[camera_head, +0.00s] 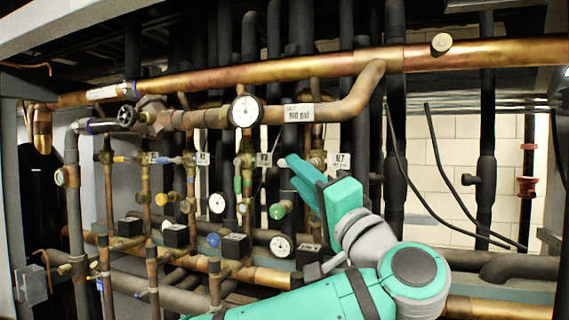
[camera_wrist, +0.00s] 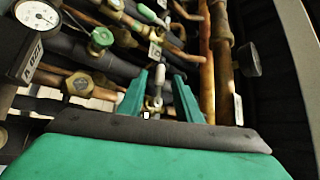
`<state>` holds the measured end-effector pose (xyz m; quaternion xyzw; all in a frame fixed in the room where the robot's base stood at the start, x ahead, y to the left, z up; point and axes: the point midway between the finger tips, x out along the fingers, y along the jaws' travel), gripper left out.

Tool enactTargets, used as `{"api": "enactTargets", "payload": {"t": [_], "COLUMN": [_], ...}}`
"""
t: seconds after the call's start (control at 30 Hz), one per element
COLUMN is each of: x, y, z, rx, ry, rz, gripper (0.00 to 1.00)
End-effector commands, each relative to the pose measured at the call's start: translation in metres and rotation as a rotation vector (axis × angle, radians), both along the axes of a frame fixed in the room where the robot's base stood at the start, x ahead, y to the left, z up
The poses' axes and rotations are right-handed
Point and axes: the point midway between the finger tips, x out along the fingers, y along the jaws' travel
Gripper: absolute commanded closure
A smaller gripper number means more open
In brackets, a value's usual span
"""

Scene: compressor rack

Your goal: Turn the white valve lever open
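A small pale white lever end (camera_head: 282,162) shows just left of my fingertips in the head view, against the copper pipes and valves. My gripper (camera_head: 297,172) has green fingers reaching left and up toward the rack, near that lever end. In the wrist view my gripper (camera_wrist: 160,92) has its two green fingers apart. A pale fitting (camera_wrist: 159,76) and a small brass valve part lie in line with the gap between them. I cannot tell whether that pale piece is the lever, or whether a finger touches it. The lever's base is hidden in the head view.
A thick copper header pipe (camera_head: 240,72) crosses above. A round gauge (camera_head: 245,111) hangs upper left of my gripper. A green knob (camera_head: 277,211) is just below left of my fingers; a green round knob (camera_wrist: 101,39) shows in the wrist view. Dark vertical pipes stand close behind.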

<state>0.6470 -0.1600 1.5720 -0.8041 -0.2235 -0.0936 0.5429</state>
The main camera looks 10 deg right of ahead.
Motion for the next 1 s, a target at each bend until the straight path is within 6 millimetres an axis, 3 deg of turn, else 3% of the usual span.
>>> {"api": "enactTargets", "payload": {"t": [0.33, 0.77, 0.9, 1.0], "x": [0.045, 0.053, 0.053, 0.053], "y": [0.014, 0.016, 0.016, 0.016], "z": [0.020, 0.023, 0.023, 0.023], "rx": [0.001, 0.001, 0.000, 0.000], "ry": [0.000, 0.000, 0.000, 0.000], "rz": [0.003, 0.000, 0.000, 0.000], "gripper": [0.69, 0.69, 1.00, 1.00]}}
